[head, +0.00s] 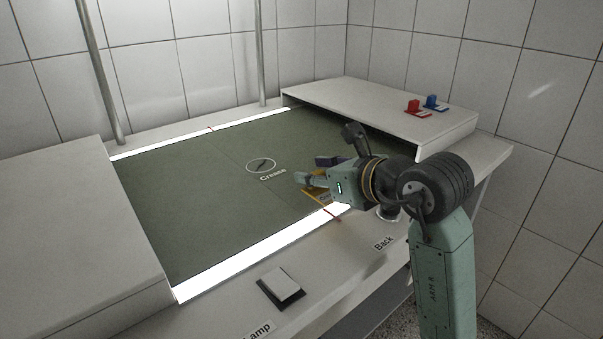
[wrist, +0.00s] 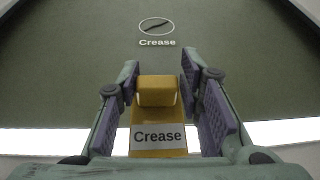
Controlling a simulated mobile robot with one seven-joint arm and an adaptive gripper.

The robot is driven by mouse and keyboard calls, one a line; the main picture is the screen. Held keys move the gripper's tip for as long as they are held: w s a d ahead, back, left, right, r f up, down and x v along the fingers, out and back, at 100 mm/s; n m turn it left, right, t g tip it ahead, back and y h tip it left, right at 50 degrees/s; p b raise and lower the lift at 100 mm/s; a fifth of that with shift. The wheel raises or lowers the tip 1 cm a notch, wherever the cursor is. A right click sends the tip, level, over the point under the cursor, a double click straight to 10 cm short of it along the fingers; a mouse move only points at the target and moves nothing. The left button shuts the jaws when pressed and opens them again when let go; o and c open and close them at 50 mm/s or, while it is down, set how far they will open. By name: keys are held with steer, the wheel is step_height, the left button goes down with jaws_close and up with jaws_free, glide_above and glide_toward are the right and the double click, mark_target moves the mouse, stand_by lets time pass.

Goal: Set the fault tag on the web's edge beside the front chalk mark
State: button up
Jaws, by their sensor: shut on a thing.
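My gripper (head: 312,172) is over the near edge of the green-grey web (head: 190,190), and also shows in the wrist view (wrist: 160,82). It is shut on a yellow fault tag (wrist: 158,94), whose white label reads "Crease". In the head view the tag (head: 313,196) is partly hidden by my gripper. Whether it touches the web I cannot tell. A reddish mark (head: 333,215) crosses the near edge close by the tag. Another reddish mark (head: 211,128) is on the far edge. A circled dark line (head: 261,166), labelled "Crease", lies on the web.
A red tag (head: 417,108) and a blue tag (head: 434,103) stand on the raised white cover at right. A lamp switch (head: 281,287) sits on the front ledge. Lit strips (head: 260,250) border the web. Two upright poles (head: 100,75) stand behind.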

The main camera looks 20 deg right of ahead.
mark_target(304, 195)
steer(key=w, duration=0.3)
steer(key=w+a+p, duration=0.1)
steer(key=w, duration=0.1)
steer(key=shift+a+f, duration=0.1)
steer(key=shift+f, duration=0.15)
step_height(304, 195, down, 3)
steer(key=shift+f+p, duration=0.15)
steer(key=shift+p, duration=0.2)
steer(key=shift+f, duration=0.1)
steer(key=shift+f+b, duration=0.25)
steer(key=shift+b, duration=0.05)
steer(key=o, duration=1)
steer(key=shift+r, duration=0.15)
steer(key=shift+r+p, duration=0.2)
steer(key=shift+p, duration=0.15)
steer(key=shift+s, duration=0.3)
steer(key=b+v, duration=0.3)
steer(key=v, duration=0.8)
steer(key=shift+s, duration=0.15)
